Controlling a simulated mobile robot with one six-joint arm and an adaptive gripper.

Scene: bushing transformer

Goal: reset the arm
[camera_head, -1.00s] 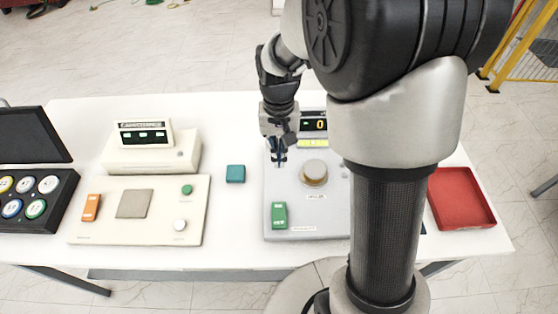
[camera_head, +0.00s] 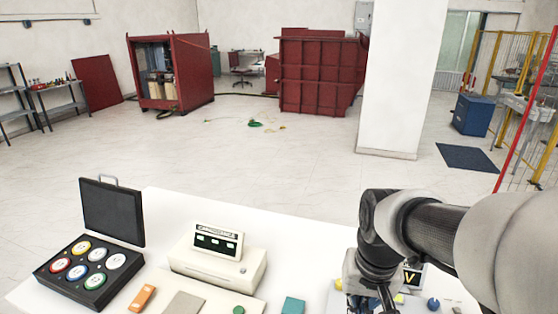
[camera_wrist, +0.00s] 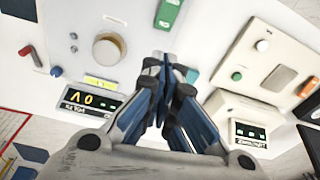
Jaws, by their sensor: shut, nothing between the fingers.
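My gripper (camera_wrist: 167,70) is shut and empty in the wrist view, its fingertips together above the white table, near the grey instrument. In the head view my arm reaches in from the right and my gripper (camera_head: 385,300) is cut off by the bottom edge. The grey instrument with a round knob (camera_wrist: 109,50) and a display reading "V 0" (camera_wrist: 90,100) lies under my gripper in the wrist view. The instrument is mostly hidden by my arm in the head view.
On the table (camera_head: 165,205) stand a cream device with a display (camera_head: 218,242), an orange block (camera_head: 142,298), a teal block (camera_head: 293,305) and an open black case (camera_head: 112,210) of coloured discs. Beyond are a white pillar (camera_head: 393,80), red cabinets (camera_head: 320,75) and open floor.

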